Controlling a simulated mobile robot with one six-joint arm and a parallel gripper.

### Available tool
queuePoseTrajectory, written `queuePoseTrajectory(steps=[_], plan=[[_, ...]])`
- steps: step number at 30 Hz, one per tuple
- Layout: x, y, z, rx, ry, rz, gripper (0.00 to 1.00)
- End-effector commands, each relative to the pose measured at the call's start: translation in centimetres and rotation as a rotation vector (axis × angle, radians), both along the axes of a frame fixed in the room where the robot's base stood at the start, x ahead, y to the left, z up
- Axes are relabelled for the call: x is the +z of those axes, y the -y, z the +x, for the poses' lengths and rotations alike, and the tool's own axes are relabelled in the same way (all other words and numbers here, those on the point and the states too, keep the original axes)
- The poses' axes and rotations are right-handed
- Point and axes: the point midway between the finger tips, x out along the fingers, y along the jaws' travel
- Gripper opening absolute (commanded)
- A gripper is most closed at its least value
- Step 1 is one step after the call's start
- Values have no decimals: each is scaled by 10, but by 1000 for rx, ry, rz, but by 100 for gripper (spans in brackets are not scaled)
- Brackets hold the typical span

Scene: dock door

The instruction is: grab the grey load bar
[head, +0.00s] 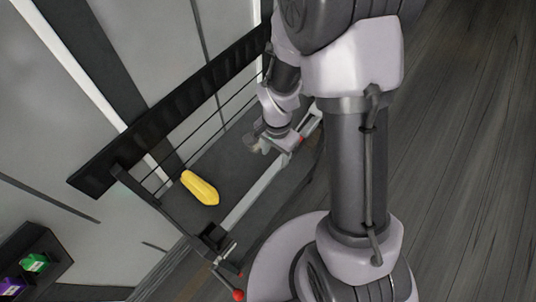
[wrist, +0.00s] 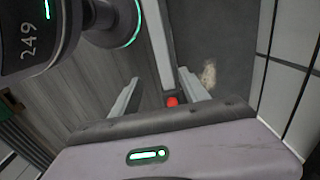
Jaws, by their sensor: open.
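The grey load bar (head: 255,190) is a long, light, straight bar running diagonally along the front of a dark shelf in the head view. In the wrist view the bar (wrist: 156,40) runs down from the top edge between my two fingers, with a red part (wrist: 171,102) close to the palm. My gripper (wrist: 157,76) is open, one finger on each side of the bar in the picture. I cannot tell whether either finger touches it. In the head view my gripper (head: 279,140) is at the bar's far half, partly hidden by my arm.
A yellow object (head: 200,188) lies on the dark shelf (head: 215,160) behind the bar. A lever with a red knob (head: 238,295) juts out at the near end. A dark box with green and purple items (head: 34,264) is lower left. Wooden floor is clear at right.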

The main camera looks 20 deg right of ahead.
Motion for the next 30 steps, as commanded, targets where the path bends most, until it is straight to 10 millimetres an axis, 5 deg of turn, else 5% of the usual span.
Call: queuePoseTrajectory(steps=[3, 15, 24, 30], plan=[[-38, 0, 0, 2, -3, 0, 53], [-102, 4, 11, 1, -1, 0, 53], [-111, 4, 12, 1, 1, 0, 53], [-111, 4, 12, 1, 1, 0, 17]])
